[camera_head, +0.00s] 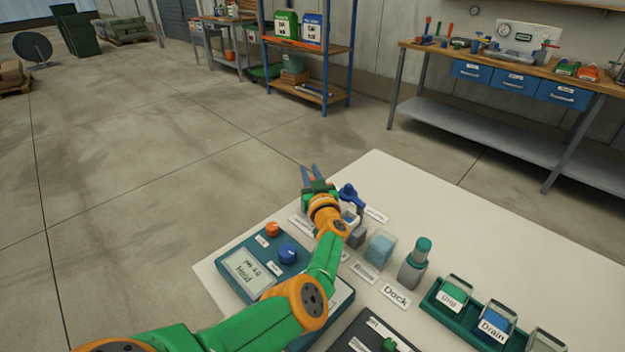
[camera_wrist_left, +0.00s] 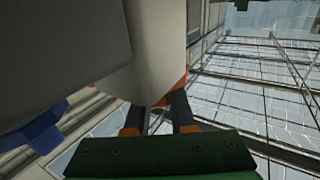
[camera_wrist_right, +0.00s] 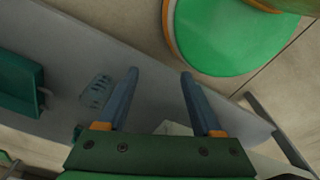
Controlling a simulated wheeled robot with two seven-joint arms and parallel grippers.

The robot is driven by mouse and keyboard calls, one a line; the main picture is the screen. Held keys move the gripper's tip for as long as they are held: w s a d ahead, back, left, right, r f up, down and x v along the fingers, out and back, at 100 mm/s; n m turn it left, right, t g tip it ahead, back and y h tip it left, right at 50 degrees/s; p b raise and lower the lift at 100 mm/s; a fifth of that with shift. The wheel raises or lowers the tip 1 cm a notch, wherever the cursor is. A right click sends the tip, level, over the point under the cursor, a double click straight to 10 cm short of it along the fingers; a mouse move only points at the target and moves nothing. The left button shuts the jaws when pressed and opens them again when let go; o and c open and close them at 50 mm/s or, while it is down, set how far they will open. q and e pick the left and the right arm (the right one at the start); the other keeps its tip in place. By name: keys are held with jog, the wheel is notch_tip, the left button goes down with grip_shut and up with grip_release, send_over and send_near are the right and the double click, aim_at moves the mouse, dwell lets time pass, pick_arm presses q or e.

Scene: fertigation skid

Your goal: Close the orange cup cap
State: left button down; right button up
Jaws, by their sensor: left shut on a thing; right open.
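My left gripper (camera_head: 310,169) is in the head view above the far left edge of the white table, its fingers pointing away. In the left wrist view my left gripper (camera_wrist_left: 158,112) is shut on an orange part (camera_wrist_left: 182,84) at the rim of a pale cylinder (camera_wrist_left: 157,50). This looks like the orange cup cap; most of it is hidden, so I cannot tell whether it is open or closed. In the head view my arm hides the cup. My right gripper (camera_wrist_right: 158,73) is open and empty in the right wrist view.
A blue valve handle (camera_head: 350,194) stands close beside my left wrist. A teal control box (camera_head: 232,254), a clear bluish block (camera_head: 381,247), a grey bottle with a teal top (camera_head: 413,265) and a green tray (camera_head: 451,315) are on the table (camera_head: 460,232).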

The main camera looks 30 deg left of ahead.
pick_arm(q)
jog(key=shift+s+d+n+g+y+b, duration=0.1)
jog(key=shift+s+n+g+y+b, duration=0.15)
jog(key=shift+n+g+y+b, duration=0.55)
jog(key=shift+s+r+g+b, duration=0.15)
jog(key=shift+g+b, duration=0.15)
jog(key=shift+g, duration=0.2)
jog(key=c, duration=0.8)
grip_release()
jog(key=shift+o, duration=0.2)
